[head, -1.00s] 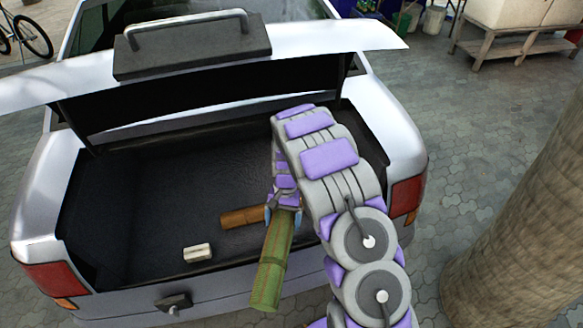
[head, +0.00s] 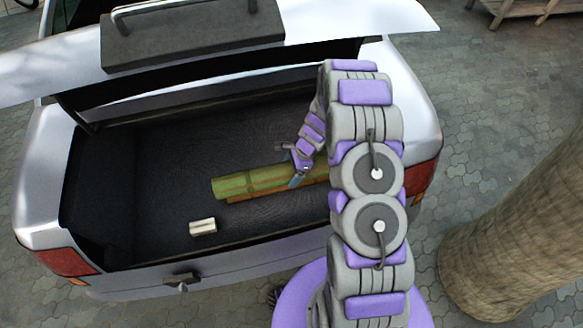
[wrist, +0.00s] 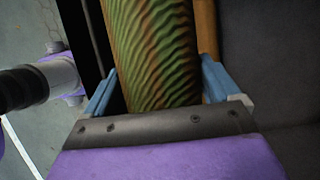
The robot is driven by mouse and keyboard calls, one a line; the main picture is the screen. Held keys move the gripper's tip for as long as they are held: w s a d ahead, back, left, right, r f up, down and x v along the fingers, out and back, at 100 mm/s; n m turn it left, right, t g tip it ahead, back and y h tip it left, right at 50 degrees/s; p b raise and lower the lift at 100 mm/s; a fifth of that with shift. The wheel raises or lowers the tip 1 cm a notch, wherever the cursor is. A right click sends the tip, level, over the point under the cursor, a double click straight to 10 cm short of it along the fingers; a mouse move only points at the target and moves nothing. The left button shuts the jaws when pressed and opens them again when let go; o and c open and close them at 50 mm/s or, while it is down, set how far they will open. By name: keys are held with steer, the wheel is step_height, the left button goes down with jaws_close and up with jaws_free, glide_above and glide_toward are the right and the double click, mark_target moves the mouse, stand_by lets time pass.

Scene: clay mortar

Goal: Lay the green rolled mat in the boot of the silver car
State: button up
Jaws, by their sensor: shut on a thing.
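The green rolled mat (head: 240,184) lies crosswise inside the open boot (head: 165,165) of the silver car (head: 45,195). My gripper (head: 298,172) is shut on the mat; my arm hides the mat's right part. In the wrist view the ribbed green mat (wrist: 152,45) runs between the two blue fingers of my gripper (wrist: 158,85). The mat is close along a brown roll (head: 262,198); I cannot tell whether it rests on the boot floor or on that roll.
A small whitish block (head: 203,227) lies on the boot floor near the sill. The raised boot lid (head: 330,48) is above. A thick trunk (head: 515,225) stands right of the car. The boot's left floor is clear.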

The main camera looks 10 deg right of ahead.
steer(key=b+x, duration=0.2)
steer(key=x, duration=0.2)
steer(key=shift+f+b, duration=0.35)
steer(key=shift+f, duration=0.1)
steer(key=f+b, duration=0.3)
steer(key=f, duration=0.4)
steer(key=f+b, duration=0.4)
steer(key=f, duration=0.4)
steer(key=f+b, duration=0.4)
steer(key=f, duration=0.3)
steer(key=shift+s+d+f, duration=0.1)
steer(key=shift+d+f, duration=0.25)
steer(key=shift+f, duration=0.05)
steer(key=shift+f+b, duration=0.35)
steer(key=shift+f, duration=0.95)
steer(key=o, duration=1.2)
steer(key=p+v, duration=0.5)
steer(key=v, duration=1.2)
steer(key=shift+r, duration=0.15)
